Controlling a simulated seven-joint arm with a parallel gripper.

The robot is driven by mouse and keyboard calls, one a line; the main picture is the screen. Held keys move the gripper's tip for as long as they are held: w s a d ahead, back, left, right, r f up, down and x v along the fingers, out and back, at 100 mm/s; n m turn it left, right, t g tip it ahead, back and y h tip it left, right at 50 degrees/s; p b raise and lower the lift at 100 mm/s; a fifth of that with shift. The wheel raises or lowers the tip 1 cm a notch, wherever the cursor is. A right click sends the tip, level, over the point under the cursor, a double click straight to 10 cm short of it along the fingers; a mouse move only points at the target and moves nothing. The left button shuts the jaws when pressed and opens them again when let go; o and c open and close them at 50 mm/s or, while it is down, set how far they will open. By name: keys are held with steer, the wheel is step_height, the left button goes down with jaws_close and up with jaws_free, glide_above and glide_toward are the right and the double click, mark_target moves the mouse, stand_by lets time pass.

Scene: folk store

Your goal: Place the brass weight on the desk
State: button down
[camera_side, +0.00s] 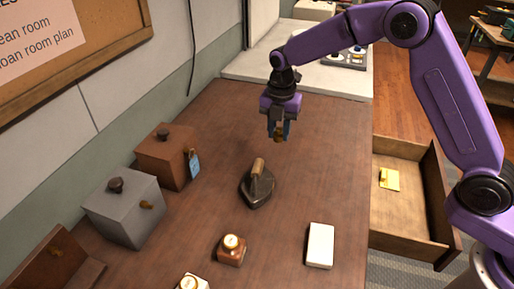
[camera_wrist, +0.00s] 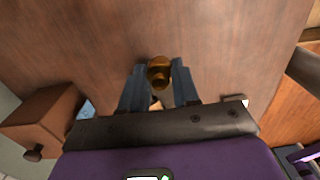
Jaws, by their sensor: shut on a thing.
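The brass weight (camera_wrist: 159,72) is a small golden-brown piece held between the two blue fingers of my gripper (camera_wrist: 159,88) in the wrist view. In the side view my gripper (camera_side: 279,131) points down above the far part of the brown wooden desk (camera_side: 318,160), shut on the brass weight (camera_side: 279,138). The weight appears to be held above the desk top; the exact gap is hard to judge. The fingers partly hide the weight in the side view.
An old iron (camera_side: 258,187) stands mid-desk. A brown box (camera_side: 160,155) with a blue tag and a grey box (camera_side: 118,212) line the left. A small wooden block (camera_side: 231,253) and white block (camera_side: 320,245) are in front. An open drawer (camera_side: 398,225) holds a yellow item.

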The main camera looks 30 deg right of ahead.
glide_above(259, 155)
step_height(259, 155, down, 7)
steer(key=shift+f, duration=1.5)
steer(key=shift+f, duration=0.1)
steer(key=c, duration=0.8)
jaws_free()
steer(key=shift+r, duration=6.1)
